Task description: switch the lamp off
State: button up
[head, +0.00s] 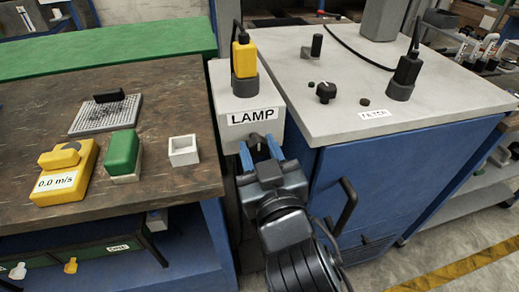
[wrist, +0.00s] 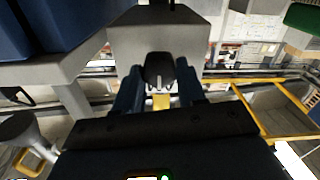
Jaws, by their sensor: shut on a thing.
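The lamp box (head: 226,103) is a pale grey box labelled LAMP, between the wooden bench and the grey-topped cabinet. A dark knob (head: 256,141) sits on its front face, below the label. My gripper (head: 261,150) is at that face with its fingers around the knob. In the wrist view, the black knob (wrist: 160,68) with a light mark on it lies between the two fingers of my gripper (wrist: 159,88), and the box (wrist: 170,28) is behind it. The fingers partly hide the knob in the head view. I cannot tell whether the lamp is lit.
A yellow plug (head: 244,56) with a cable stands on the lamp box. The cabinet (head: 450,95) at right carries knobs and a FILTER label, with a black handle (head: 347,205) close beside my arm. The bench (head: 30,110) at left holds a yellow meter (head: 70,172) and a green block (head: 122,153).

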jog(key=shift+c, duration=1.1)
jog(key=shift+n+p, duration=0.3)
jog(key=shift+n, duration=0.4)
jog(key=o, duration=1.1)
jog(key=shift+c, duration=0.2)
jog(key=v, duration=0.8)
jog(key=shift+b, duration=0.4)
